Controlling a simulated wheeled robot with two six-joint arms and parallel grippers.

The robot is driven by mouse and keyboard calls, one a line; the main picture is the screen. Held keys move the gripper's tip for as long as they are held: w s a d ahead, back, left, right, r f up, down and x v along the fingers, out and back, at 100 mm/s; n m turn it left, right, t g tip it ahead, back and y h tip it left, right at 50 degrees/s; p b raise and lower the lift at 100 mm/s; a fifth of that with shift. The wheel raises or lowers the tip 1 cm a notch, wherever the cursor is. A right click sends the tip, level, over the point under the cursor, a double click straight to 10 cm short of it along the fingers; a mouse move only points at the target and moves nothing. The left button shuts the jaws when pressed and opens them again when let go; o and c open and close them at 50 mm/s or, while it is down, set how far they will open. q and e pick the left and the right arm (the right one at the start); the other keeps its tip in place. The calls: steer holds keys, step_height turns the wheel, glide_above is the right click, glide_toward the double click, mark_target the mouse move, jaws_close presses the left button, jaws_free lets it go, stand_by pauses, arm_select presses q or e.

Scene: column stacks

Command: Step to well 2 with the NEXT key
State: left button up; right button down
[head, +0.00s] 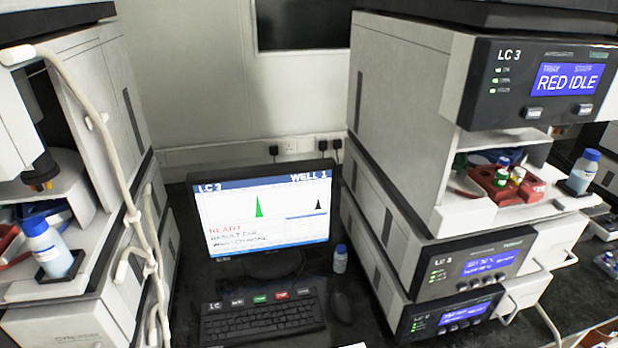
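The monitor (262,215) stands between two instrument stacks. Its header reads LC 3 and WELL 1, with a tall green peak, a smaller dark peak and red READY text below. The lines under READY are too small to read surely. The black keyboard (262,322) lies in front of it. A row of labelled keys runs along its top: a dark key (237,300), a green key (260,298), a red key (281,295) and another dark key (303,291). Their labels are too small to read, so I cannot tell which is NEXT. Neither gripper is in view.
The right stack (400,120) has a display (567,80) reading RED IDLE. Its open bay holds a red tray (505,186) with vials. A mouse (341,305) and a small blue-capped bottle (340,259) stand right of the keyboard. White tubing (112,160) hangs by the left stack.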

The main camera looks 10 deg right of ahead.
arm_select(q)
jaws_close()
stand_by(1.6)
